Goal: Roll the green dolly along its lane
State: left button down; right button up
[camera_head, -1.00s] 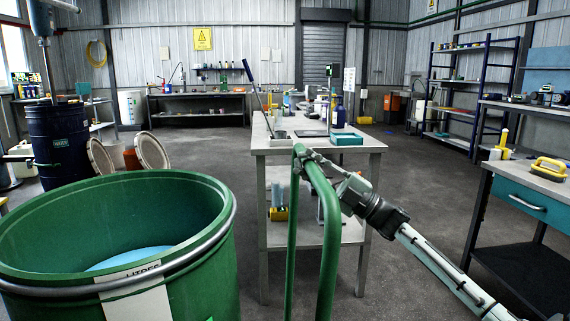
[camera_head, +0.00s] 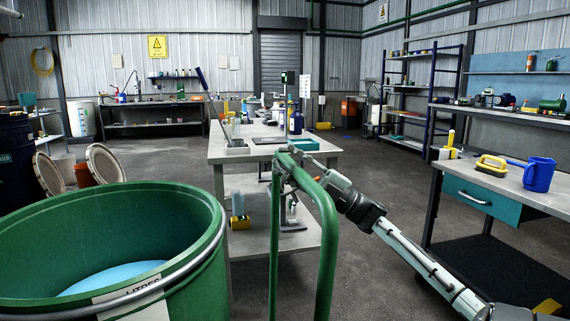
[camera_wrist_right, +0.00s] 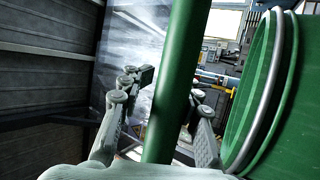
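The green dolly shows as its upright tubular handle (camera_head: 327,235) in the middle front of the head view; its base and wheels are below the picture. My right gripper (camera_head: 290,160) is at the top of this handle, its arm coming in from the right. In the right wrist view the green bar (camera_wrist_right: 172,90) runs between the two fingers (camera_wrist_right: 172,88), which close around it. A large open green drum (camera_head: 200,285) with pale blue contents stands just left of the handle. Whether it rests on the dolly is hidden. No lane marking shows. My left gripper is not in view.
A grey worktable (camera_head: 222,150) with bottles and trays stands just beyond the handle. A dark blue drum (camera_head: 14,170) stands at left.

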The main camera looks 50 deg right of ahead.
jog(key=shift+o, duration=1)
jog(key=shift+f, duration=0.1)
jog(key=shift+d+f, duration=0.1)
jog(key=shift+f, duration=0.1)
jog(key=shift+f, duration=0.1)
jog(key=shift+s+d+f, duration=0.25)
jog(key=shift+s, duration=0.05)
jog(key=v, duration=1.1)
jog(key=shift+s+r, duration=0.1)
jog(key=shift+r, duration=0.05)
